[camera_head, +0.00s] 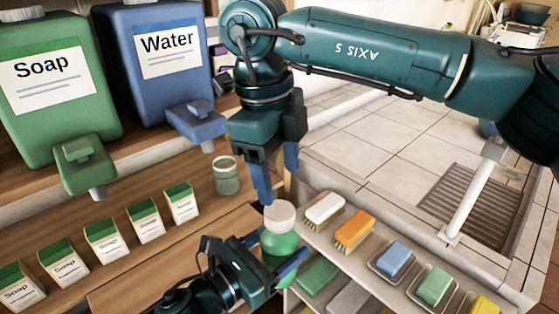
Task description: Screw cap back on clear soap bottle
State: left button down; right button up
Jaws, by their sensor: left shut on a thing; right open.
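The clear soap bottle (279,245), with green contents, stands upright near the counter's right edge. The white cap (280,214) sits at its top, covering the mouth; I cannot tell how tightly it fits. My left gripper (283,266) comes in low from the left and is shut on the bottle, its fingers around the lower body. My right gripper (277,183) points down from above, open and empty, with its blue fingertips just over the cap. The near finger overlaps the cap's upper edge in the picture; I cannot tell if they touch. The bottle's neck is hidden.
A green Soap dispenser (45,105) and a blue Water dispenser (160,80) stand at the back left. Several soap cartons (107,238) line the wooden counter. A glass jar (226,176) stands behind the bottle. Brushes (354,230) and sponges (394,257) lie on the right ledge.

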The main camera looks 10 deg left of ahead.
aim_at(280, 211)
jog(key=n, duration=0.7)
jog(key=shift+r+y, duration=0.3)
jog(key=n, duration=0.3)
jog(key=shift+d+r+n, duration=0.1)
jog(key=shift+r+n, duration=0.1)
jog(key=shift+n, duration=0.1)
jog(key=n, duration=0.3)
jog(key=shift+s+r+n+y, duration=0.1)
jog(key=shift+r+n+y, duration=0.05)
jog(key=shift+n+y, duration=0.2)
jog(key=shift+f, duration=4.05)
jog(key=shift+c, duration=0.5)
